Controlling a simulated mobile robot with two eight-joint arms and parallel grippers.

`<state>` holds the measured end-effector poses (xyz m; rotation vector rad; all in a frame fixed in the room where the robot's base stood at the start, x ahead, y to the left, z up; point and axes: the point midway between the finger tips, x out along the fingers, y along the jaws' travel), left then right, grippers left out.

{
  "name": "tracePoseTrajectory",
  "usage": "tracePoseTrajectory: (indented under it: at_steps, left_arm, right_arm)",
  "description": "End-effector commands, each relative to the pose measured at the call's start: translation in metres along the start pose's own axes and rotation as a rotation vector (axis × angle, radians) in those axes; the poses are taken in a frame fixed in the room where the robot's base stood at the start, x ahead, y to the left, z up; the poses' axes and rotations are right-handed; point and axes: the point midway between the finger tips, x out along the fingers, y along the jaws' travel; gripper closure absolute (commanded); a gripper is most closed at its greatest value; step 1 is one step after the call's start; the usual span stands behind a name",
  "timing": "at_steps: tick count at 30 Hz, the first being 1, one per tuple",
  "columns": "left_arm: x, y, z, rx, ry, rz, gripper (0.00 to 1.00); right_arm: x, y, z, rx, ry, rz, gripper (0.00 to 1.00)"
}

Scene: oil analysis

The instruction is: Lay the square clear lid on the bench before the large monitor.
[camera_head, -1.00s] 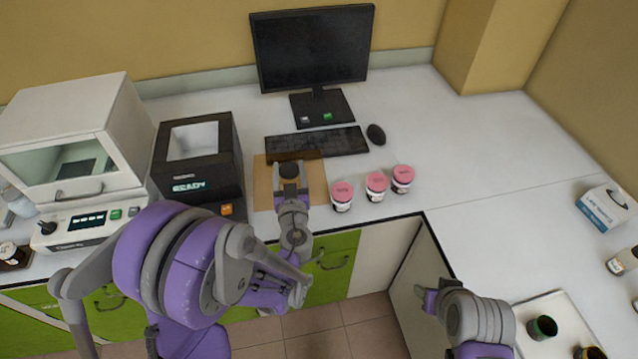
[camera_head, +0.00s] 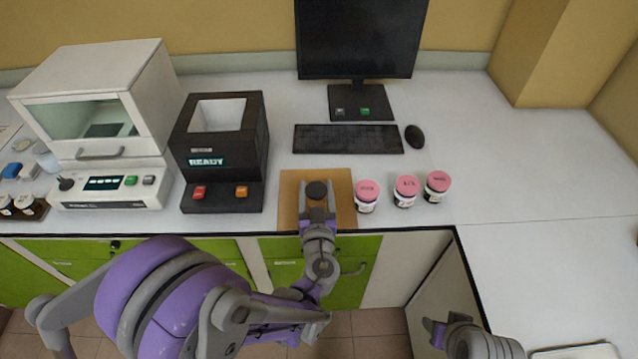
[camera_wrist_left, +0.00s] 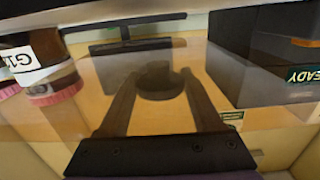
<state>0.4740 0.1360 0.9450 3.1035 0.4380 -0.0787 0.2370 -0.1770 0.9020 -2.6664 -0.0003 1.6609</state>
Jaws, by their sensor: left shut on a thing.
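My left gripper (camera_head: 317,200) is shut on the dark round knob (camera_head: 316,189) of the square clear lid. In the left wrist view my left gripper (camera_wrist_left: 160,95) has its fingers on either side of that knob (camera_wrist_left: 158,80). The clear pane (camera_wrist_left: 75,118) is faint there, and its outline is hard to make out in the head view. The gripper is over a tan mat (camera_head: 344,202) on the bench; I cannot tell whether the lid touches it. The large monitor (camera_head: 360,38) stands behind. My right gripper (camera_head: 435,331) is partly visible at bottom right, its jaws unclear.
A keyboard (camera_head: 347,139) and mouse (camera_head: 414,136) lie between mat and monitor. Several pink-lidded jars (camera_head: 406,191) stand right of the mat. A black READY device (camera_head: 222,160) and a white enclosed instrument (camera_head: 105,125) stand left. The right bench (camera_head: 550,240) has free room.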

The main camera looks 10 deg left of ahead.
Motion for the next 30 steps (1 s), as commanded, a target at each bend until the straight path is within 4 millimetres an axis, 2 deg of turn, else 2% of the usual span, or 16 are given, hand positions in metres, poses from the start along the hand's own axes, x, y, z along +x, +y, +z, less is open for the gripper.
tracePoseTrajectory:
  at_steps: [3,8,15,29,30]
  left_arm:
    - [0.018,-0.001,0.008,0.001,0.000,-0.002,1.00]
    - [0.029,0.000,0.013,0.001,0.001,-0.001,1.00]
    - [0.056,0.000,0.030,0.001,0.001,-0.001,1.00]
    - [0.059,0.000,0.037,0.001,0.000,0.000,1.00]
    - [0.059,0.000,0.038,0.000,0.000,0.000,0.32]
  right_arm:
    - [0.001,0.000,0.001,0.000,0.000,0.000,0.50]
    - [0.001,0.000,0.001,0.000,0.000,0.000,0.50]
    - [0.002,0.000,0.002,0.000,-0.001,0.000,0.50]
    - [0.005,0.000,0.004,0.000,-0.003,0.000,0.50]
    - [0.005,0.000,0.004,0.000,-0.003,0.000,0.50]
